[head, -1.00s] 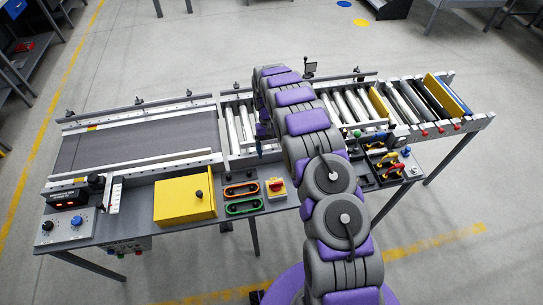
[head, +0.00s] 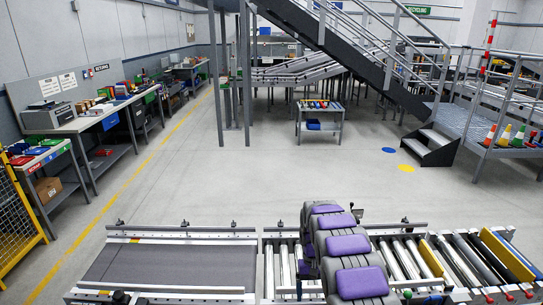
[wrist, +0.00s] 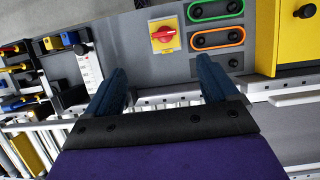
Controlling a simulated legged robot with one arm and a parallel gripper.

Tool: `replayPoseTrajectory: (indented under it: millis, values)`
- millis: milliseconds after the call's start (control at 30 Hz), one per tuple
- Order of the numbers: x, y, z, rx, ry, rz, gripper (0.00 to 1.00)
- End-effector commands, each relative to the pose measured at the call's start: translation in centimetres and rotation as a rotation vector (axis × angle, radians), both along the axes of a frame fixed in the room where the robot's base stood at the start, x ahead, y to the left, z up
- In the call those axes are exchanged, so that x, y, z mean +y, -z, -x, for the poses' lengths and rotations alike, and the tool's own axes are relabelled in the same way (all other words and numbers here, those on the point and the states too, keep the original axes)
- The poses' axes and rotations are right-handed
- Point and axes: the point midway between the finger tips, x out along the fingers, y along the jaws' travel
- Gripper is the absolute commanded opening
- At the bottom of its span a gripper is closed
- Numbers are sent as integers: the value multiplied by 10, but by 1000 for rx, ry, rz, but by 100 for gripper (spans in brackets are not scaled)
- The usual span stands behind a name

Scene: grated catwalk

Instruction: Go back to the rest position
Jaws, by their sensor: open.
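My gripper (wrist: 162,68) is open and empty in the wrist view. Its two dark blue fingers stand wide apart with nothing between them. It points toward the conveyor's control shelf (wrist: 125,40), with a red rotary switch on a yellow base (wrist: 165,35) just beyond the fingertips. In the head view my purple and grey arm reaches over the roller conveyor (head: 405,257) at the bottom of the picture. The gripper's fingers cannot be made out clearly there.
An orange-rimmed slot (wrist: 217,39), a green-rimmed slot (wrist: 215,10) and a yellow box (wrist: 295,40) lie near the gripper. A grey belt (head: 170,265) adjoins the rollers. Beyond the conveyor the floor (head: 260,185) is clear up to a staircase (head: 360,60) and a small cart (head: 320,120).

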Motion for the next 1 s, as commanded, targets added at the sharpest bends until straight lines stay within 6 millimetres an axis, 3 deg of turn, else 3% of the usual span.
replayPoseTrajectory:
  millis: [100,500,800,1000]
  values:
    - [-4,-34,14,-19,7,14,87]
    - [-12,-126,84,-70,30,38,87]
    - [-11,-175,156,-103,42,36,87]
    - [-9,-197,208,-132,45,30,87]
